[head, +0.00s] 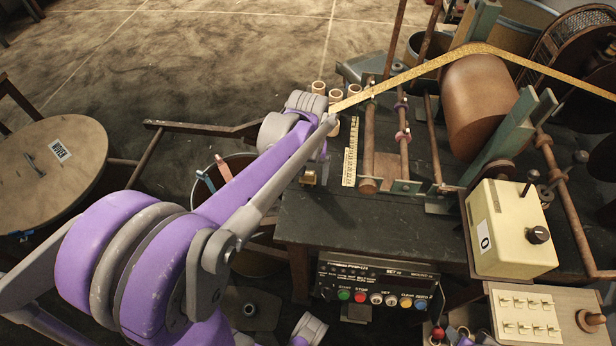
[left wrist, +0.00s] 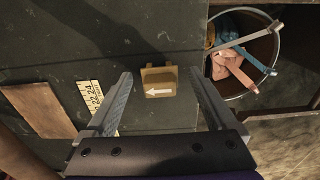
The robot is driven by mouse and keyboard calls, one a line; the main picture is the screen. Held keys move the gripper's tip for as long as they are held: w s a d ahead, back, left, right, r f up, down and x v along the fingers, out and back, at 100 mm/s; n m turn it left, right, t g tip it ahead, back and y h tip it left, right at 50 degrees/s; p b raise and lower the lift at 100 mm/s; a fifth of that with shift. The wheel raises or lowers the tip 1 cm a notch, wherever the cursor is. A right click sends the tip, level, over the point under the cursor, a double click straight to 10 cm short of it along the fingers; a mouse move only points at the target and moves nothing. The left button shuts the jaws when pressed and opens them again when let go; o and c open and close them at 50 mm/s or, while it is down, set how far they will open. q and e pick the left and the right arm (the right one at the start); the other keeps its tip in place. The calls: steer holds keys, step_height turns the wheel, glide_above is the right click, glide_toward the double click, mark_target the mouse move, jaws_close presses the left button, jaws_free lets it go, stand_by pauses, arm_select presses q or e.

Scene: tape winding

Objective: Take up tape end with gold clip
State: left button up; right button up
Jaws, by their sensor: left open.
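My left gripper (left wrist: 161,77) is open in the left wrist view, one finger on each side of a small tan-gold block (left wrist: 158,88) with a white arrow label. The block lies on the dark tabletop, apart from both fingers. I cannot tell for certain whether it is the gold clip. In the head view, a long golden tape (head: 440,62) comes from the right over a copper-brown drum and slopes down left to my left wrist, where my arm hides its end. My right gripper is not in view.
A bin (left wrist: 277,48) with pink and blue strips stands beside the table edge. A ruler strip (head: 350,160) lies near rods and rollers (head: 403,125). A cream control box (head: 510,228) and a button panel (head: 375,275) stand at the front right. A round wooden table (head: 50,170) is at left.

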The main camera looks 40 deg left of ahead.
arm_select(q)
steer(key=shift+c, duration=0.3)
steer(key=shift+r, duration=0.1)
steer(key=c, duration=1.4)
